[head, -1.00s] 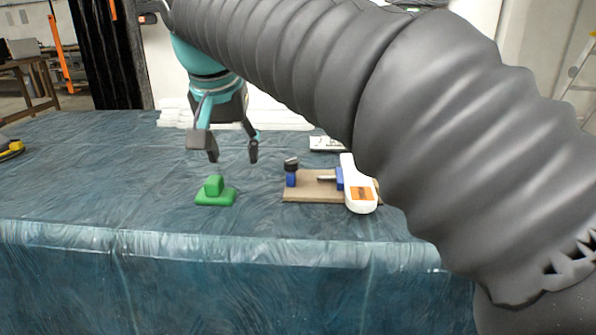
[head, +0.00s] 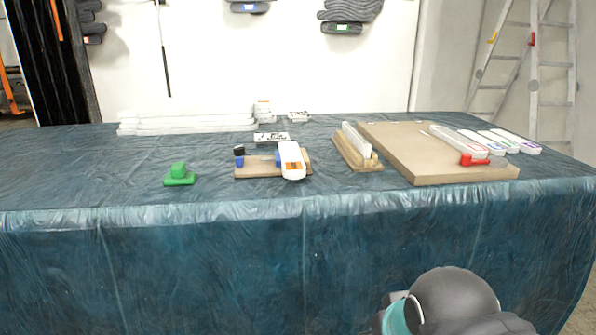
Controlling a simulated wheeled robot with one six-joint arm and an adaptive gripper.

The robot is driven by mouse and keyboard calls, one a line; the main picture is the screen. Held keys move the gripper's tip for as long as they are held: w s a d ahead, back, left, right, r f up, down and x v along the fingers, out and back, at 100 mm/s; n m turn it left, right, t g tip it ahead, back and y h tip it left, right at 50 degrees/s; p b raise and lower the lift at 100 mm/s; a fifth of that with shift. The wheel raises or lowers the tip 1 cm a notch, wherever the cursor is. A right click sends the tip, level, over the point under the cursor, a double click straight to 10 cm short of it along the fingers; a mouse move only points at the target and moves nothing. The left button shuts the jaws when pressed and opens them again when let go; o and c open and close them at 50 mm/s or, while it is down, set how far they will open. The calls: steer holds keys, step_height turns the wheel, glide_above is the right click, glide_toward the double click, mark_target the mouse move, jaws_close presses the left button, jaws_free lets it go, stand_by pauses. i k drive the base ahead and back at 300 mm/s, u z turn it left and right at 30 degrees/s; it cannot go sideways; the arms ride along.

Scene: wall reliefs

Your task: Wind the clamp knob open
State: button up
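A small wooden board (head: 262,170) lies near the middle of the table. At its left end stands a blue post (head: 239,161) with a black knob-like top (head: 239,150). At its right end a white rounded piece with an orange label (head: 291,161) lies beside a blue block (head: 278,158). Whether the block presses on the white piece is too small to tell. Part of my arm, dark grey and teal, shows at the bottom right, in front of the table. My gripper is outside the view.
A green block (head: 178,176) sits left on the table (head: 110,185). To the right are a wooden holder with a white strip (head: 356,147), a large board (head: 420,165) with a red piece (head: 474,160), and several white rounded pieces (head: 485,143). White bars (head: 185,123) lie behind.

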mark_target(237, 151)
steer(key=z, duration=0.45)
steer(key=k, duration=1)
steer(key=u, duration=0.3)
steer(key=i, duration=0.55)
steer(key=u, duration=0.65)
steer(key=i, duration=1)
steer(key=z, duration=0.45)
